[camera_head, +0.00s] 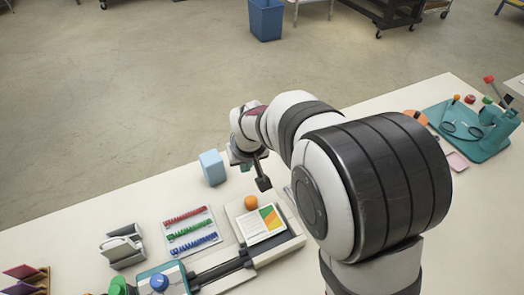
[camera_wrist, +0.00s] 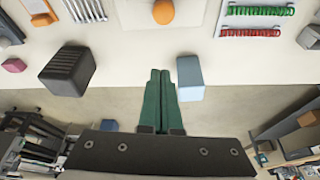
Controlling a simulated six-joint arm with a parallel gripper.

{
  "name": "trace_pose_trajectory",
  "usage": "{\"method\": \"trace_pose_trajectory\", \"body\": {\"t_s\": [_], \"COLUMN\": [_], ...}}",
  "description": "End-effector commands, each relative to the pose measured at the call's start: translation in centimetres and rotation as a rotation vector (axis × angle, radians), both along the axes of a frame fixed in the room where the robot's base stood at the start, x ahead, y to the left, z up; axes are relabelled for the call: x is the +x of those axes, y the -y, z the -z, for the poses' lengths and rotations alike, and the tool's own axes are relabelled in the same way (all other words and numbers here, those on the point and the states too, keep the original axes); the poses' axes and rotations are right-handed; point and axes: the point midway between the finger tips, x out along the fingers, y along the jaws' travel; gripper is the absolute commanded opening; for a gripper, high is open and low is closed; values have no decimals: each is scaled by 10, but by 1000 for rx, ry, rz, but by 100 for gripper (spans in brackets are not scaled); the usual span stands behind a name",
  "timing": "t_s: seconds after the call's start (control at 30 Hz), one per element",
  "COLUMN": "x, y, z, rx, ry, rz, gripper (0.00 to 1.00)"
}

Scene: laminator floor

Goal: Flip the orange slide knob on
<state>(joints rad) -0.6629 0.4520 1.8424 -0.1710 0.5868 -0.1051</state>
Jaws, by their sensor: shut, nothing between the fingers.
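The orange knob (camera_head: 251,202) is a round ball at the far end of a pale flat device (camera_head: 284,245) on the table. A sheet with a coloured print lies just in front of it on the device. In the wrist view the knob (camera_wrist: 163,12) is at the top centre, beyond the fingertips. My gripper (camera_head: 263,184) hangs just beyond and slightly right of the knob in the head view, apart from it. In the wrist view its green fingers (camera_wrist: 160,73) are together and empty, pointing toward the knob. My arm hides part of the table on the right.
A light blue block (camera_head: 212,168) stands left of my gripper near the far table edge. A dark ribbed block (camera_wrist: 67,70) stands on the gripper's other side. Coloured spiral combs (camera_head: 190,228) lie left of the device. A teal machine (camera_head: 470,135) stands far right.

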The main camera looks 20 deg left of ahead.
Motion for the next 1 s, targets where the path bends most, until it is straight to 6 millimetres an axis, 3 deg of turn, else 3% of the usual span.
{"method": "trace_pose_trajectory", "body": {"t_s": [0.27,0.7,1.0], "x": [2,26,-4], "y": [0,-18,4], "z": [9,97,95], "rx": [-3,-3,-1], "ry": [-4,-5,-3], "rz": [3,4,5], "gripper": [0,0,0]}}
